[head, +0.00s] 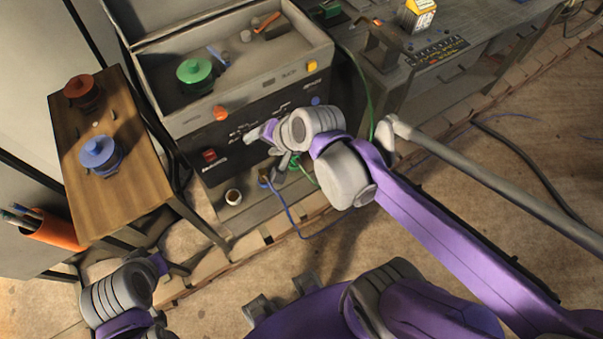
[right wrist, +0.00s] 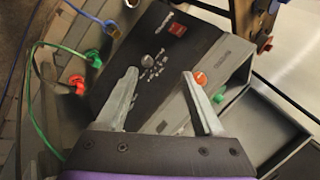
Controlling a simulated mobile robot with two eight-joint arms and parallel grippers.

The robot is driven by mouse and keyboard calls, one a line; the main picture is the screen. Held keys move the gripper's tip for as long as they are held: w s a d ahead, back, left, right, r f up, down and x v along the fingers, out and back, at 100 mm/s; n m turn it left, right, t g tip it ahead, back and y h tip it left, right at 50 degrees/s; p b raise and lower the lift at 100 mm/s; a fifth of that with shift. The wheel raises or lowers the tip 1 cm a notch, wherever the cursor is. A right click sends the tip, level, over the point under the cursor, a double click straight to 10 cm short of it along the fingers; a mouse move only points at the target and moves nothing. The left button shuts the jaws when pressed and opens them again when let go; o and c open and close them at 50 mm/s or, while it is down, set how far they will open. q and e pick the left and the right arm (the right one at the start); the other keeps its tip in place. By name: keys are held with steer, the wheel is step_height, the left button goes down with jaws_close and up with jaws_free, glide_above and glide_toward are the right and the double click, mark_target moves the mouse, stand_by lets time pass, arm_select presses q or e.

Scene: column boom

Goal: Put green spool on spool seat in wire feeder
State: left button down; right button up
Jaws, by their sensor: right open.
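In the right wrist view a green part (right wrist: 219,96) shows behind one finger, beside an orange knob. My right gripper (head: 265,150) is open and empty in front of the feeder's dark front panel, below and to the right of the spool. My left gripper (head: 174,268) is low at the lower left, away from the feeder; its jaws are unclear.
A wooden table (head: 145,190) at left carries a blue spool (head: 100,153) and a dark red spool (head: 82,90). An orange knob (head: 220,112) sits on the feeder's front ledge. A cup (head: 233,197) stands below the panel. Blue and green cables hang near my right gripper.

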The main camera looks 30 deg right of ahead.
steer(key=s+d+f+n+h, duration=0.1)
steer(key=s+d+f+n, duration=0.1)
steer(key=s+n, duration=0.3)
steer(key=s+d+f+n+g+h, duration=0.1)
steer(key=s+d+f+n+h, duration=0.1)
steer(key=s+n, duration=0.2)
steer(key=shift+s+f+n+g, duration=0.3)
steer(key=shift+s+n, duration=0.1)
steer(key=shift+s, duration=0.2)
steer(key=shift+d, duration=0.1)
steer(key=shift+c, duration=0.2)
